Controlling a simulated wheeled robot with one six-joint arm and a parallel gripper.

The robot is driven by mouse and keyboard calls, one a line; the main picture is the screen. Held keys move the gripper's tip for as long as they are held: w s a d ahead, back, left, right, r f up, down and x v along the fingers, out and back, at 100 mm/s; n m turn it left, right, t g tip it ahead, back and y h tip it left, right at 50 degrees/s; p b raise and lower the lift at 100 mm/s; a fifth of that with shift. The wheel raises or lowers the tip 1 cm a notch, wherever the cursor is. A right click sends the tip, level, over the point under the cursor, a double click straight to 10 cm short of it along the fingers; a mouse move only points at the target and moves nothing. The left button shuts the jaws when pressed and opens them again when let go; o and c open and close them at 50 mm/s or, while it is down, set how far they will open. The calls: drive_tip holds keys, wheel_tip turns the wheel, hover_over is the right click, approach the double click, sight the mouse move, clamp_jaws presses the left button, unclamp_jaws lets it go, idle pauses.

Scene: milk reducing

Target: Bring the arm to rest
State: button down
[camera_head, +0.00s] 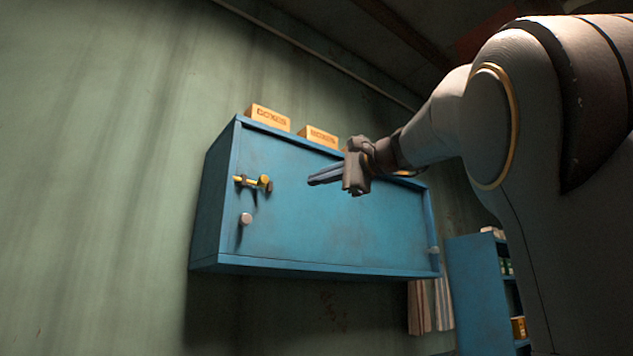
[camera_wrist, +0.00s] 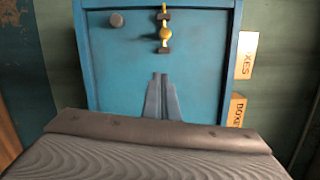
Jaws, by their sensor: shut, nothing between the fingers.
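My gripper (camera_head: 312,181) is shut and empty. In the head view it points left, in front of the blue wall cabinet (camera_head: 300,235), with my arm coming in from the right. In the wrist view the closed fingers of my gripper (camera_wrist: 160,78) meet at their tips, with the cabinet (camera_wrist: 115,75) behind them. The yellow handle or latch (camera_head: 262,182) is at the cabinet's left side in the head view, apart from the fingertips. It also shows beyond the fingertips in the wrist view (camera_wrist: 164,32).
A round pale knob (camera_head: 246,219) sits below the latch. Two yellow boxes (camera_head: 268,117) (camera_head: 319,136) stand on top of the cabinet. A blue shelf (camera_head: 480,290) with small items stands at lower right. The space left of the cabinet shows bare green wall (camera_head: 90,180).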

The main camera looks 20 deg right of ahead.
idle(0.3)
drive_tip(key=w+f+g+h, duration=0.1)
drive_tip(key=w+f+g, duration=0.15)
drive_tip(key=f, duration=0.85)
drive_tip(key=w+f+g+h, duration=0.1)
drive_tip(key=w+f+h, duration=0.15)
drive_tip(key=f, duration=0.85)
drive_tip(key=s+a+f+n+g, duration=0.1)
drive_tip(key=a+f+n+g, duration=0.1)
drive_tip(key=f, duration=0.9)
drive_tip(key=s+a+f+n+g, duration=0.1)
drive_tip(key=a+f+g, duration=0.15)
drive_tip(key=f, duration=0.95)
drive_tip(key=s+a+f+n+g+h, duration=0.2)
drive_tip(key=s+f+n+g, duration=0.2)
drive_tip(key=s+f, duration=0.9)
drive_tip(key=s+a+f+n+g+h, duration=0.2)
drive_tip(key=s+f+n, duration=0.5)
drive_tip(key=s+f, duration=0.7)
wheel_tip(320, 180, down, 8)
drive_tip(key=shift+a+r+n+g, duration=0.25)
drive_tip(key=shift+n+g, duration=0.15)
drive_tip(key=shift+g, duration=0.5)
